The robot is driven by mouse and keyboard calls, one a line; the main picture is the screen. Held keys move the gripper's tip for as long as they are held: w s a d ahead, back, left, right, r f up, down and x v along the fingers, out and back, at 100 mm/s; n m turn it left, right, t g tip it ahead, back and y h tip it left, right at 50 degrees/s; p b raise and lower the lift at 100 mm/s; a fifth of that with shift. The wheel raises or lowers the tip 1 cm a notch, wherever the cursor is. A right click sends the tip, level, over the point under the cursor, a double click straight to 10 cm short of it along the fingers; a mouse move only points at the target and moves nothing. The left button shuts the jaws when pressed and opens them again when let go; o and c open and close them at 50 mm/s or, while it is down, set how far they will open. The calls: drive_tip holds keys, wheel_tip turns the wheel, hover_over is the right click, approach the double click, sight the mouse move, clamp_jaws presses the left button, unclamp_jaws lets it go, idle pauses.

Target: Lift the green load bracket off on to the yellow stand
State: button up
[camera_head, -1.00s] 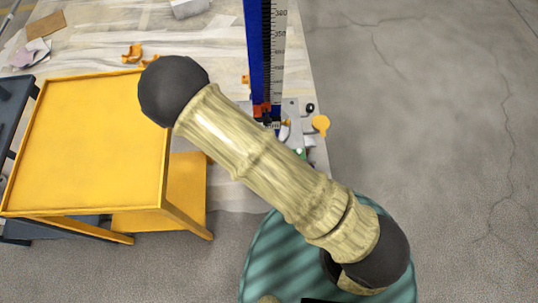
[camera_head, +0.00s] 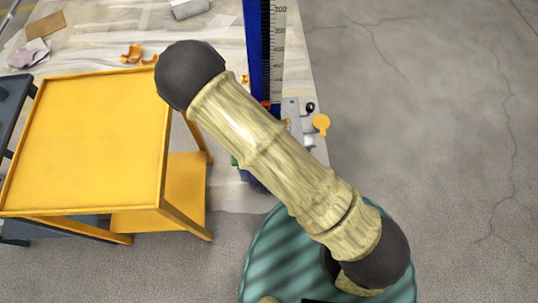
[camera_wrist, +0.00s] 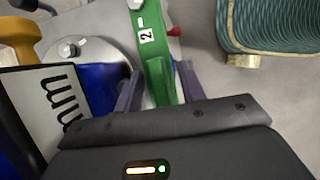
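The green load bracket (camera_wrist: 155,62), marked with a 2, runs up the wrist view between the two fingers of my gripper (camera_wrist: 160,68). The fingers stand apart, one on each side of it, with what look like narrow gaps. In the head view my arm hides my gripper and most of the bracket; a small green patch (camera_head: 234,160) shows left of the arm. The yellow stand (camera_head: 90,135) is at the left, and its top is bare. The blue screw jack column (camera_head: 252,50) with a scale rises behind my arm.
A yellow disc (camera_head: 321,122) is right of the column. Orange clips (camera_head: 133,54) lie behind the stand. Floor at the right is clear.

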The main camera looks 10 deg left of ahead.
drive_tip(key=shift+x, duration=0.9)
drive_tip(key=shift+r, duration=0.1)
clamp_jaws()
